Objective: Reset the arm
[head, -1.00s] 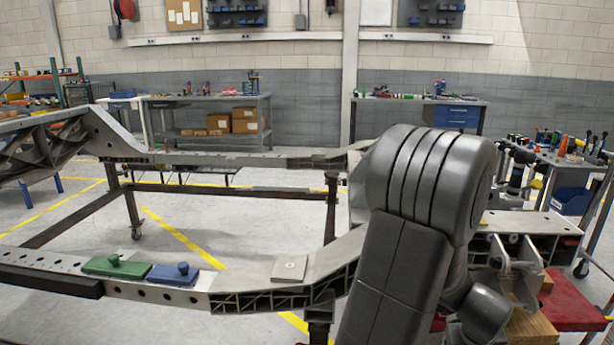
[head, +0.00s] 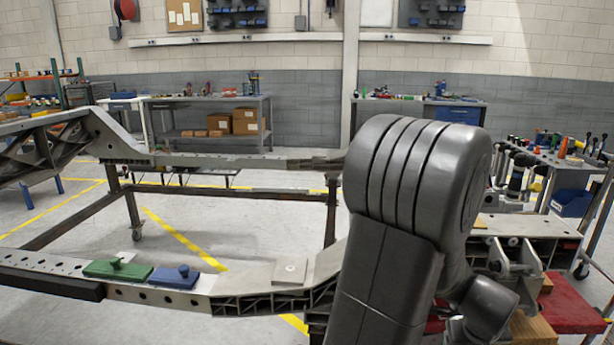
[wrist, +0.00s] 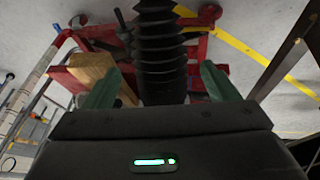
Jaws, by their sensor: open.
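My gripper (wrist: 160,88) shows in the wrist view with its two green fingers spread apart. A black ribbed, bellows-like part (wrist: 160,45) stands between and beyond the fingers; I cannot tell whether they touch it. In the head view my grey arm fills the right of centre and the gripper itself is hidden. The chassis frame (head: 75,265) runs across the left and middle. A green block with a knob (head: 118,268) and a blue block with a knob (head: 174,275) sit on its near rail.
A red stand (head: 572,308) with wood blocks is at lower right; red framework (wrist: 85,75) and wood (wrist: 97,72) show in the wrist view. A tool cart (head: 570,165) stands at the right. Workbenches (head: 200,100) line the back wall. Floor inside the chassis frame is clear.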

